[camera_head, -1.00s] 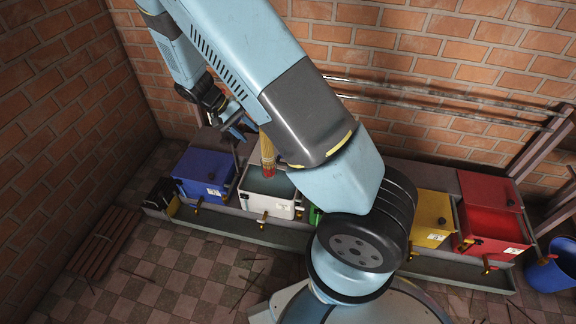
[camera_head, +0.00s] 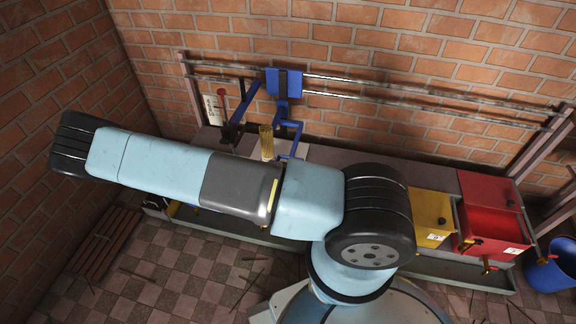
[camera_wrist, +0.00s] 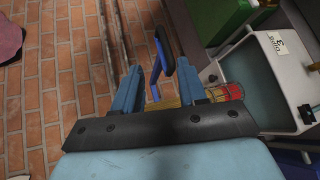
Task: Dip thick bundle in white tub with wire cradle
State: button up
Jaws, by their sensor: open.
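The thick yellow bundle (camera_head: 266,142) stands upright over the white tub (camera_head: 268,155), most of which my arm hides. Its red-banded end shows in the wrist view (camera_wrist: 226,92), beside the white tub's rim (camera_wrist: 222,68). A blue cradle (camera_head: 284,84) hangs on the wall rail, with its bent arms close beside the bundle; whether it holds the bundle I cannot tell. The cradle's blue loop also shows in the wrist view (camera_wrist: 162,55). My gripper (camera_wrist: 148,30) is open; the bundle passes behind its right finger, and any contact is unclear. I cannot make out the gripper in the head view.
A yellow tub (camera_head: 432,215) and a red tub (camera_head: 490,215) stand at the right of the bench. A green tub (camera_wrist: 215,15) is next to the white one. A red-knobbed lever (camera_head: 222,100) stands left of the cradle. Rails (camera_head: 400,88) run along the brick wall.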

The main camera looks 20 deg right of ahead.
jog(key=d+f, duration=0.2)
jog(key=d, duration=0.3)
jog(key=w+d+f+n+t+h, duration=0.1)
jog(key=d+f, duration=0.1)
jog(key=d, duration=0.3)
jog(key=w+d+f+t, duration=0.1)
jog(key=d+f, duration=0.1)
jog(key=d, duration=0.2)
jog(key=shift+w+d+f+h, duration=0.15)
jog(key=shift+d+h, duration=0.25)
grip_shut()
dwell(0.5)
